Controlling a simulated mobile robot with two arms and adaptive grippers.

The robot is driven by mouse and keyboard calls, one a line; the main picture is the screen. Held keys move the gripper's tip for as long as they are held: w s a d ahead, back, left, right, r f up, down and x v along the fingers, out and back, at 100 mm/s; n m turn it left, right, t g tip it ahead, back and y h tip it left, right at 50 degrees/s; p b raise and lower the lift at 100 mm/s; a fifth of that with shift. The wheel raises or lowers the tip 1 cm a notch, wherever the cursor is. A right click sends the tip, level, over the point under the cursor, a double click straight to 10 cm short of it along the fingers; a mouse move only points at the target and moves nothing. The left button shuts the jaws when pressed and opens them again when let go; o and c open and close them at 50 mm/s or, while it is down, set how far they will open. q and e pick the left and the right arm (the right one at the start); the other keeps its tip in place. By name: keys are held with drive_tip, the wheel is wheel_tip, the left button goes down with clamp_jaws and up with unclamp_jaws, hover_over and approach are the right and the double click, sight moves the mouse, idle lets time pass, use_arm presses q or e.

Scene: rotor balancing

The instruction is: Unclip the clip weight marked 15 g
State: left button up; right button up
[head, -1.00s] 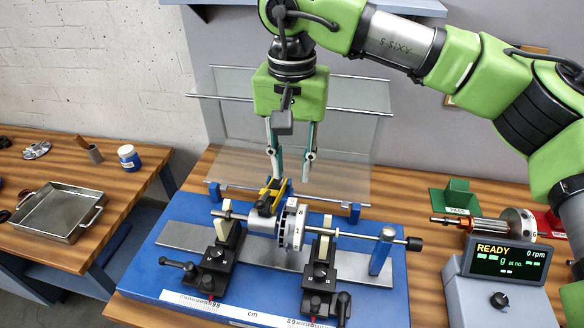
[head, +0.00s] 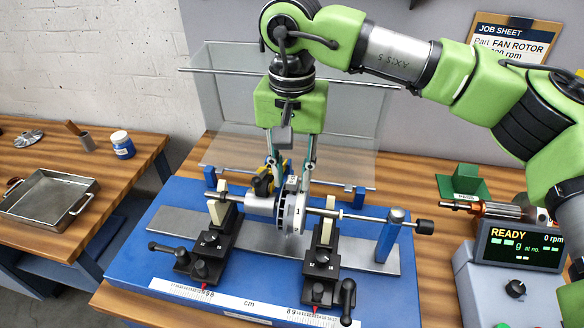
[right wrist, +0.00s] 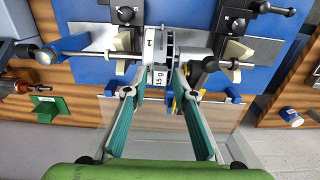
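The clip weight marked 15 g (right wrist: 159,79) is a small pale block on the rim of the rotor (right wrist: 153,45), its label facing the right wrist camera. In the head view the rotor (head: 289,212) is a grey disc on a shaft across the balancing stand, with a number 1 on its face. My right gripper (head: 291,168) points down over the top of the rotor. In the right wrist view its teal-padded fingers (right wrist: 154,86) are open, one on each side of the weight, with gaps showing. My left gripper is not in view.
A yellow-and-black part (head: 264,182) stands close left of the fingers. A clear guard (head: 230,150) rises behind the stand. A metal tray (head: 50,200) lies on the left table.

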clamp_jaws()
drive_tip(key=shift+r, duration=0.2)
drive_tip(key=shift+r+p, duration=2)
drive_tip(key=shift+r, duration=0.8)
drive_tip(key=shift+f, duration=0.1)
